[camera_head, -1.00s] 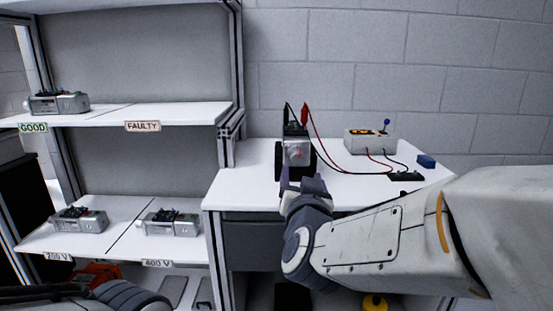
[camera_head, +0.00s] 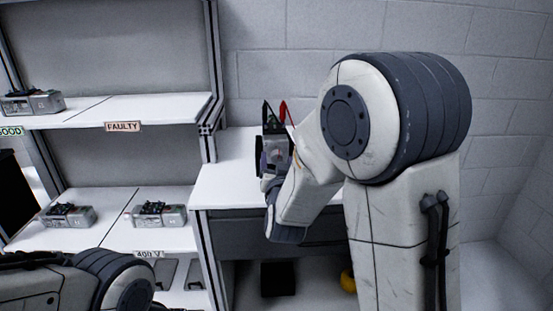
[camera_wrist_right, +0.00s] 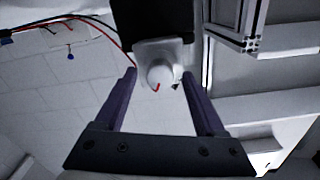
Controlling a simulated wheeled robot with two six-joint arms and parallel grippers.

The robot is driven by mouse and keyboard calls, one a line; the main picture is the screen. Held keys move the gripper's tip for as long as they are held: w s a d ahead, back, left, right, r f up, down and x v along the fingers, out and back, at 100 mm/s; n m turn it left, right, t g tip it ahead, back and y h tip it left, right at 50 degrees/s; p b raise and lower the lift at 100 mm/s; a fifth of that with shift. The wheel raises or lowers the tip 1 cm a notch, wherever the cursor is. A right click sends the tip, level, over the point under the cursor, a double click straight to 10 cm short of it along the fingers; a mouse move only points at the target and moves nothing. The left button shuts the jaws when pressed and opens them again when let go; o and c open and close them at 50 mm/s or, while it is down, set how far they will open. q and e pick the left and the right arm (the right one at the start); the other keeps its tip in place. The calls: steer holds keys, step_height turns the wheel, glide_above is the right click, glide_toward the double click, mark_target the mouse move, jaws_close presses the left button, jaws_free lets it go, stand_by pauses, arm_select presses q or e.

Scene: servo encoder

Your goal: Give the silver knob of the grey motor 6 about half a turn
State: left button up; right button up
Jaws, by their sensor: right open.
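The grey motor (camera_head: 276,151) stands on the white bench, held in a black stand, with its front toward me. In the right wrist view its silver knob (camera_wrist_right: 160,76), with a red mark low on its face, sticks out from a pale housing (camera_wrist_right: 166,51). My right gripper (camera_wrist_right: 159,76) is open, with one purple finger on each side of the knob and gaps showing between. In the head view my right gripper (camera_head: 271,180) is just in front of the motor, partly hidden by its own wrist. My left arm shows at the lower left, its gripper out of view.
A FAULTY label (camera_head: 123,126) marks the upper shelf. My right arm covers the right half of the bench.

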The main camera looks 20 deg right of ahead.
jaws_close()
steer(key=shift+n, duration=0.5)
steer(key=n, duration=0.2)
steer(key=shift+n, duration=0.4)
steer(key=n, duration=0.3)
steer(key=shift+n, duration=0.4)
steer(key=n+p, duration=0.1)
steer(key=n, duration=0.2)
steer(key=shift+a+n, duration=0.1)
steer(key=shift+n, duration=0.2)
steer(key=n+p, duration=0.1)
steer(key=n, duration=0.3)
steer(key=shift+f+n, duration=0.1)
steer(key=shift+n, duration=0.2)
